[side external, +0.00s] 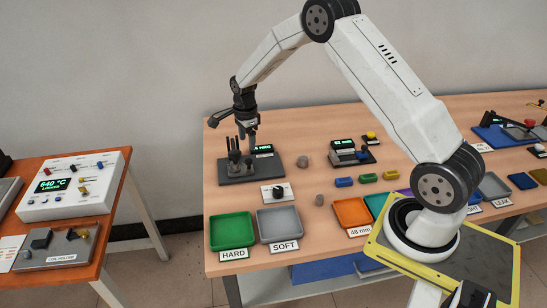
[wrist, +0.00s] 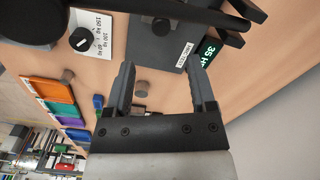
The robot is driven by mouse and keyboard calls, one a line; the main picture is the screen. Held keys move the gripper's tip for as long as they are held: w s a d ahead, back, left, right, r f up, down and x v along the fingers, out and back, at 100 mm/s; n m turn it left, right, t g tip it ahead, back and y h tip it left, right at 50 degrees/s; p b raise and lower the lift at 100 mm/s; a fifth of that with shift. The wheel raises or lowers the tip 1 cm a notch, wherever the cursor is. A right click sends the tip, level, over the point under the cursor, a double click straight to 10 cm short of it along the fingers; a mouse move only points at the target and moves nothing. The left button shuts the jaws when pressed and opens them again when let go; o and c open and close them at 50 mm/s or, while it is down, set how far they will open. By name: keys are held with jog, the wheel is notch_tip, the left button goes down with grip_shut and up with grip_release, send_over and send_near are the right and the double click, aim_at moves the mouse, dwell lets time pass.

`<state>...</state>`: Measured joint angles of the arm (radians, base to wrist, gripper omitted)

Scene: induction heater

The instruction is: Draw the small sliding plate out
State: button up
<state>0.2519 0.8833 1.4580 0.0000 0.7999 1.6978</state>
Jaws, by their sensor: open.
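I cannot make out for certain which part is the small sliding plate. My gripper (side external: 250,133) hangs fingers down close above the dark tester base (side external: 240,170) on the wooden bench. In the wrist view its two grey fingers (wrist: 162,85) are apart with nothing held between them. The tester's dark base (wrist: 176,48) lies beyond the fingertips, with a label and a green-lit readout (wrist: 207,54). On the side table, a white control box (side external: 73,185) reads 640 °C, and a low grey unit (side external: 58,247) with a small dark block and knobs stands in front.
A white dial plate (side external: 268,197) and grey cylinders (side external: 305,160) stand near the tester. Green (side external: 231,229), grey (side external: 278,222) and orange (side external: 351,211) trays line the bench front. A gap separates bench and side table.

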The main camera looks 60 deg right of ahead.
aim_at(248, 159)
jog(key=shift+f, duration=0.1)
jog(key=shift+f, duration=3.85)
grip_shut()
jog(key=shift+w+d+r, duration=0.1)
